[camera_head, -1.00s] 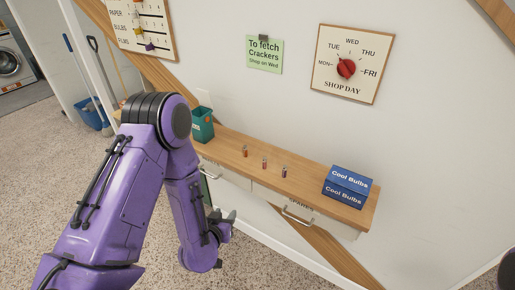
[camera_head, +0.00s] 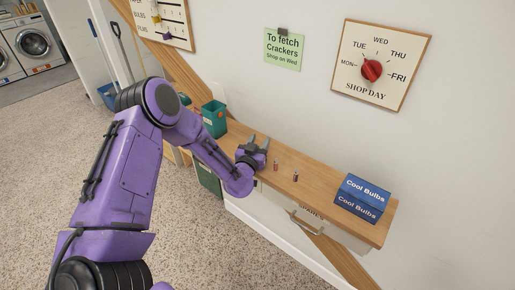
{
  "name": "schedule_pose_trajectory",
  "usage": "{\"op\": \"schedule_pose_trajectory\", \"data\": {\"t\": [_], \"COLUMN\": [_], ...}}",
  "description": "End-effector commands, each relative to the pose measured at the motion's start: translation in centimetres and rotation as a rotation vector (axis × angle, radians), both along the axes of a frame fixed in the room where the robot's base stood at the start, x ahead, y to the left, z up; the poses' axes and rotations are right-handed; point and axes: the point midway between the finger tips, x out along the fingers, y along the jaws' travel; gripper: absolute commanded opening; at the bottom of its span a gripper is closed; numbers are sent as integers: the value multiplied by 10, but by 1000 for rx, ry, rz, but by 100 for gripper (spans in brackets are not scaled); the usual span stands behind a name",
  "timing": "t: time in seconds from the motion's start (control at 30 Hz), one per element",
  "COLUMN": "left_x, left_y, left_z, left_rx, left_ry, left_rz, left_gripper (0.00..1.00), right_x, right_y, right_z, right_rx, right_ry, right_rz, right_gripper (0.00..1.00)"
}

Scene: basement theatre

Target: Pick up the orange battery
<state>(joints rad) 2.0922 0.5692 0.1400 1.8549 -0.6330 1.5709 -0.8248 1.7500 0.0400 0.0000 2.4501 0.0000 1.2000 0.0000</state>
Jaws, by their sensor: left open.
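Two small batteries stand upright on the wooden shelf: a reddish-orange one (camera_head: 275,166) and a darker, reddish one (camera_head: 295,176) to its right. They are too small for me to be sure which is the orange battery. My left gripper (camera_head: 258,142) is open over the shelf, just left of these two. A third battery, seen earlier at the left end of the row, is hidden at my gripper; I cannot tell whether it is between the fingers. My right gripper is out of view.
The wooden shelf (camera_head: 325,193) runs along the wall, with drawers below. Blue Cool Bulbs boxes (camera_head: 361,198) sit at its right end. A green bin (camera_head: 214,119) stands to the left. A dial board (camera_head: 380,65) and a green note (camera_head: 284,49) hang above.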

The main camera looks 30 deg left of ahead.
Motion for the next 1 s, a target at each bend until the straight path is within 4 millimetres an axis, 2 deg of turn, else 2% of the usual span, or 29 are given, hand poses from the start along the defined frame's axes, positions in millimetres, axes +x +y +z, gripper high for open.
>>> {"op": "schedule_pose_trajectory", "data": {"t": [0.23,0.37,0.4,0.77,0.87,1.0], "left_x": [3,3,3,1,-4,-4], "left_y": [1,1,1,0,0,1], "left_z": [0,0,-1,1,6,28], "left_rx": [-1,-1,-1,-1,-1,-1], "left_ry": [1,1,1,2,1,-3], "left_rz": [-1,-1,-1,-1,-2,-2], "left_gripper": [44,2,0,0,0,0], "right_x": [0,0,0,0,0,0], "right_y": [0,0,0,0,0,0], "right_z": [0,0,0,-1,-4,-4], "right_rx": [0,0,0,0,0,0], "right_ry": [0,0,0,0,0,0], "right_rz": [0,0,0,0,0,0], "right_gripper": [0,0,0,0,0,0]}}
